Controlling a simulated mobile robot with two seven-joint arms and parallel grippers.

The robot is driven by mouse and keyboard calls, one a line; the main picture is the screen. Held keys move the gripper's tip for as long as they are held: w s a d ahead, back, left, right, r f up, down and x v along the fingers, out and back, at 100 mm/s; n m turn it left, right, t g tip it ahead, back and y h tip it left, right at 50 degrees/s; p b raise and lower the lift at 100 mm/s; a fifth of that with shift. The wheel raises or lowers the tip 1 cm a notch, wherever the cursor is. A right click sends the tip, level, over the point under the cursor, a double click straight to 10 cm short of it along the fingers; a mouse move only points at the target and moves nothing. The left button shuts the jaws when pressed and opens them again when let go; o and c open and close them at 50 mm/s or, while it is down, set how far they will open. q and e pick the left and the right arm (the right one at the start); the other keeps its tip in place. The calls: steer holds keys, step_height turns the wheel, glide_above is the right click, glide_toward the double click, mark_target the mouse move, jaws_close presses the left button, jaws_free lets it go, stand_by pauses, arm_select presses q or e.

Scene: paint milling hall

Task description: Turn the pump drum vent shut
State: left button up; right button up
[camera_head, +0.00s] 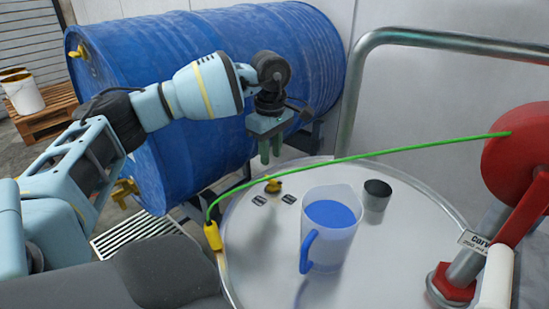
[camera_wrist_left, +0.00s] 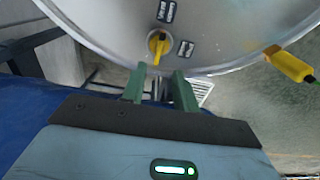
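The vent is a small yellow knob (camera_head: 273,186) on the silver pump drum lid (camera_head: 400,260), near its far left edge. Two dark labels (camera_head: 289,199) sit beside it. In the left wrist view the yellow knob (camera_wrist_left: 157,44) shows just beyond the fingertips, its narrow end toward my gripper; the label text is too small to read. My left gripper (camera_head: 271,158) points down above and behind the vent in the head view, apart from it. Its two green fingers (camera_wrist_left: 160,88) are spread with nothing between them. My right gripper is not in view.
A jug with blue paint (camera_head: 331,222) and a small metal cup (camera_head: 376,195) stand on the lid. A green cable (camera_head: 400,150) runs from a red reel (camera_head: 515,150) to a yellow clamp (camera_head: 212,236) on the rim. A blue drum (camera_head: 200,140) lies behind my left arm.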

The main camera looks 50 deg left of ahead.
mark_target(272, 178)
arm_select(q)
step_height(272, 178, down, 7)
steer(key=shift+w+f, duration=0.1)
steer(key=shift+f, duration=0.05)
stand_by(0.4)
jaws_close()
